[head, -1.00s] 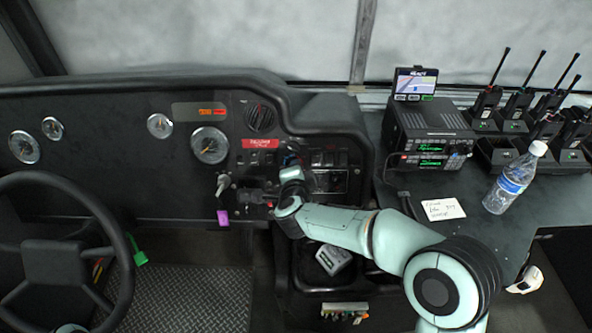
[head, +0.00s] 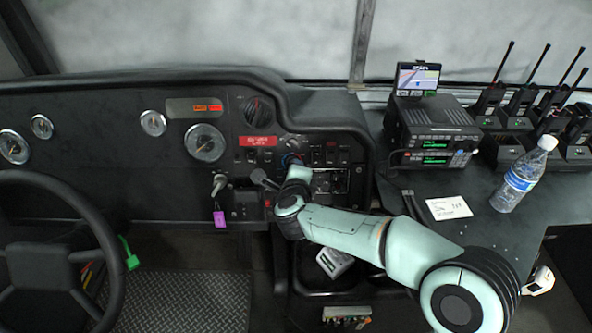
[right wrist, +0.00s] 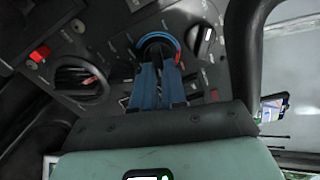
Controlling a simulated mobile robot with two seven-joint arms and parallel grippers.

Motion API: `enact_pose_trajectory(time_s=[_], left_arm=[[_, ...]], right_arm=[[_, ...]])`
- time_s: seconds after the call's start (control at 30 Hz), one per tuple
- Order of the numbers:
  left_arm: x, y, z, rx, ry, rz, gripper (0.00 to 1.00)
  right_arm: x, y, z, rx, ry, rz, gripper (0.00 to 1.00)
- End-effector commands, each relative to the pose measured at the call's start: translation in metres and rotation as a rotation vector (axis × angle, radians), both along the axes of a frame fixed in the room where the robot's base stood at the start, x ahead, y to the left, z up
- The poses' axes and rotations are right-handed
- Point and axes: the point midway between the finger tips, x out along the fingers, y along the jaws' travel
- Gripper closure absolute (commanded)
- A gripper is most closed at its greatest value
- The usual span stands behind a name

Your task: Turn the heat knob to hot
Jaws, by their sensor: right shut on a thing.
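The heat knob (right wrist: 158,39) is on the dash panel in the right wrist view, dark and ringed by a blue and red arc. My right gripper (right wrist: 158,66) has its blue fingers shut on the knob and they hide most of it; which way the knob points cannot be told. In the head view my right gripper (head: 292,161) is at the dash, right of the red label (head: 258,141), and the knob is largely hidden there. My left gripper is not in view.
Another dark knob (right wrist: 81,82) and a selector (right wrist: 202,40) flank the heat knob closely. A lever (head: 264,180) and a purple key tag (head: 220,218) are left of my right wrist. The steering wheel (head: 112,262) is far left. A water bottle (head: 522,177) stands on the right counter.

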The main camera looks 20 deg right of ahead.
Motion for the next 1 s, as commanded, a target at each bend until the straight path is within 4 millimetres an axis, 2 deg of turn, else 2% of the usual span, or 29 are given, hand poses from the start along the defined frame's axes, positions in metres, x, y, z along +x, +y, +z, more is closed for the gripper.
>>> enact_pose_trajectory(time_s=[0.4,0.43,0.5,0.83,1.0], left_arm=[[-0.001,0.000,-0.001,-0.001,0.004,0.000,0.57],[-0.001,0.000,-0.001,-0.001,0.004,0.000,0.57],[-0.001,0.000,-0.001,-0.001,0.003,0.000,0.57],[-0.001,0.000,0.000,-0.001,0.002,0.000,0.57],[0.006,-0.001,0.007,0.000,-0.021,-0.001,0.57]], right_arm=[[0.000,0.000,0.000,0.010,-0.002,-0.004,1.00],[0.000,0.000,0.000,0.010,-0.002,-0.004,0.85],[0.000,0.000,0.000,0.010,-0.002,-0.004,0.63],[-0.002,0.001,0.001,0.008,-0.002,-0.003,0.63],[-0.019,0.007,0.010,0.010,-0.004,-0.001,0.63]])
